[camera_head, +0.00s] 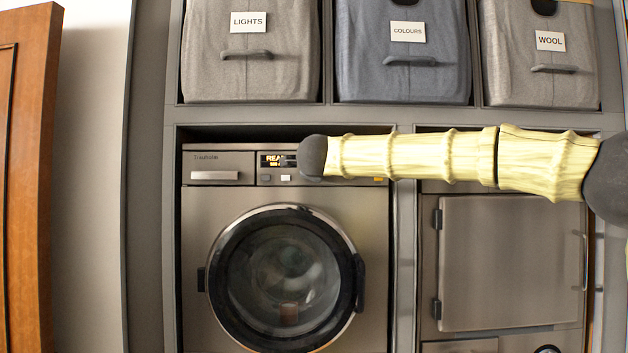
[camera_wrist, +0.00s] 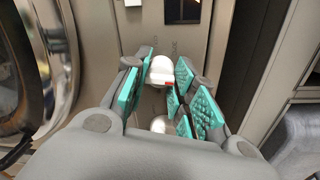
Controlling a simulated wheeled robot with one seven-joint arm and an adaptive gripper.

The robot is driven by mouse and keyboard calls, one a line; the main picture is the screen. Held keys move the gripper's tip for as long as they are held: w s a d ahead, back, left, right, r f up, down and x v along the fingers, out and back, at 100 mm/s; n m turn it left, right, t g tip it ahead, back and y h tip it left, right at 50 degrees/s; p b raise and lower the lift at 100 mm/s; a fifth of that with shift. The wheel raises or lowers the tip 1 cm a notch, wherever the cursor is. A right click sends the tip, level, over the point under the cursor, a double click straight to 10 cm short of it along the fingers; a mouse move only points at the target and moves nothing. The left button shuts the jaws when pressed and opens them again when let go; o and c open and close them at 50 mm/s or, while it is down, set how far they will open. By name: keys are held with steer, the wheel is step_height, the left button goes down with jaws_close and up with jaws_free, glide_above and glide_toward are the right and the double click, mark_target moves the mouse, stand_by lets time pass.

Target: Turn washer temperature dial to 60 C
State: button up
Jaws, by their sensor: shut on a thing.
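The washer (camera_head: 196,290) stands in the left bay of the cabinet in the head view, its round door closed. My arm crosses its control panel and hides the right part, including the dial and my gripper. In the wrist view, a white rounded dial (camera_wrist: 160,68) with a small red mark sits on the panel. My gripper (camera_wrist: 164,75) has its teal pads on both sides of the dial and is shut on it. A second bright round part (camera_wrist: 160,124) shows lower between the fingers. The temperature setting cannot be read.
The washer display (camera_head: 271,161) is lit, its text partly covered by my arm. Bins marked LIGHTS (camera_head: 250,70), COLOURS (camera_head: 405,75) and WOOL (camera_head: 540,80) sit on the shelf above. A second closed appliance (camera_head: 510,260) stands to the right. The washer door rim (camera_wrist: 62,60) is close at left.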

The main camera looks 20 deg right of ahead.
steer(key=m+b, duration=0.4)
steer(key=m, duration=0.1)
steer(key=m+b, duration=0.2)
steer(key=b, duration=0.1)
steer(key=shift+f+m, duration=0.25)
steer(key=shift+m, duration=0.05)
steer(key=shift+r+m, duration=0.1)
steer(key=shift+m, duration=0.2)
steer(key=o, duration=1)
steer(key=shift+d, duration=0.1)
steer(key=shift+o, duration=0.2)
steer(key=shift+r, duration=0.1)
steer(key=v, duration=1.2)
steer(key=shift+f, duration=0.2)
steer(key=shift+d, duration=0.15)
